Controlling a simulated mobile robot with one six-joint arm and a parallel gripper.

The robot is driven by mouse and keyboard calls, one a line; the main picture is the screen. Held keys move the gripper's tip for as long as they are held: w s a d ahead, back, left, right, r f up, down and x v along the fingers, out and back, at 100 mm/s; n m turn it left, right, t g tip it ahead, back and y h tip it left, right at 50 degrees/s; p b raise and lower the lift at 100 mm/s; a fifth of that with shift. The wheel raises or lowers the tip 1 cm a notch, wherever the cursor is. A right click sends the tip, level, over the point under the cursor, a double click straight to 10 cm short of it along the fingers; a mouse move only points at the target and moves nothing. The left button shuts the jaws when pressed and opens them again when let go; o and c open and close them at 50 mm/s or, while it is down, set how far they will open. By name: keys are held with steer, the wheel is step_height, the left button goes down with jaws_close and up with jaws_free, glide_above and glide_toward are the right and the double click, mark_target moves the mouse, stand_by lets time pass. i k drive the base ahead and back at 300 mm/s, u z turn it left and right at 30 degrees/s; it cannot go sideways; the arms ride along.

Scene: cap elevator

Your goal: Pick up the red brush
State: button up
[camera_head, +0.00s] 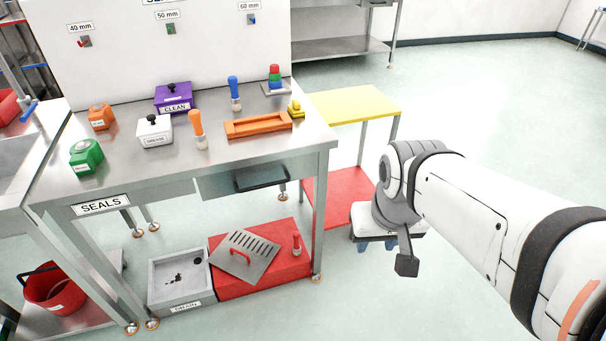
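The red brush (296,244) stands upright on a red platform (240,287) low under the steel table, near its right front leg. It looks small from here, and its lower end is hard to make out. My gripper (377,246) hangs to the right of the table, pointing down, beside the red lower shelf of a side stand. Its two blue fingertips show apart beneath its white body, with nothing visible between them. My gripper is well clear of the brush, with the table leg between them in the picture.
A metal plate with a red handle (243,255) lies left of the brush, beside a grey drain box (180,282). The steel table (120,180) overhangs them and carries an orange brush (198,130), a blue brush (235,93) and several boxes. Floor in front is clear.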

mark_target(297, 251)
steer(key=z, duration=2.55)
steer(key=k, duration=2.5)
steer(key=u, duration=1.55)
steer(key=i, duration=1)
